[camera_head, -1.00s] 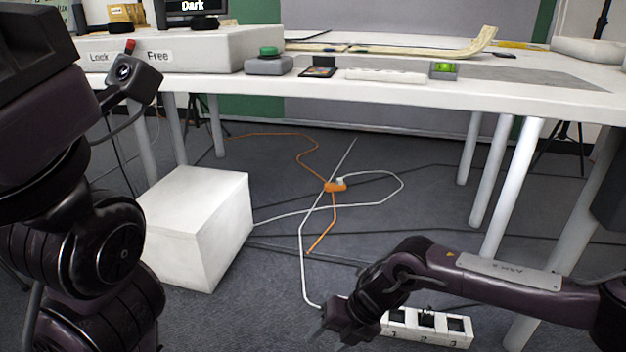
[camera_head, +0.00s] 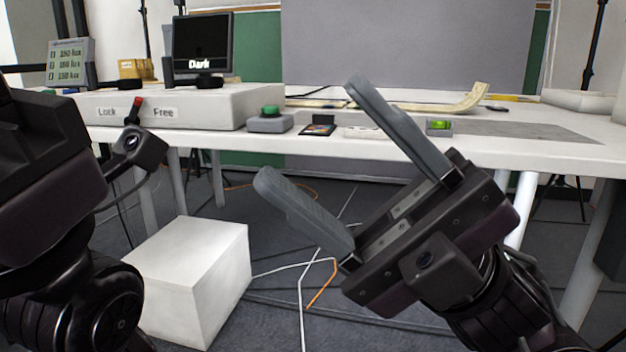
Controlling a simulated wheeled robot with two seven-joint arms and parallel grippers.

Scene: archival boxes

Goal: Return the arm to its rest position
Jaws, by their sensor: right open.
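My right gripper (camera_head: 312,146) is raised in front of the white table, its two grey fingers spread wide with nothing between them. It points up and to the left and hides part of the table's front edge and the floor. My left arm (camera_head: 60,220) stands at the left edge of the picture. Its gripper fingers are not visible, only dark arm links and a small camera-like block.
The white table (camera_head: 510,149) carries a grey-white box with Lock and Free labels (camera_head: 190,108), a green button (camera_head: 270,118), a small dark card (camera_head: 318,130), a green level (camera_head: 439,127) and a monitor (camera_head: 203,45). A white box (camera_head: 190,275) stands on the floor.

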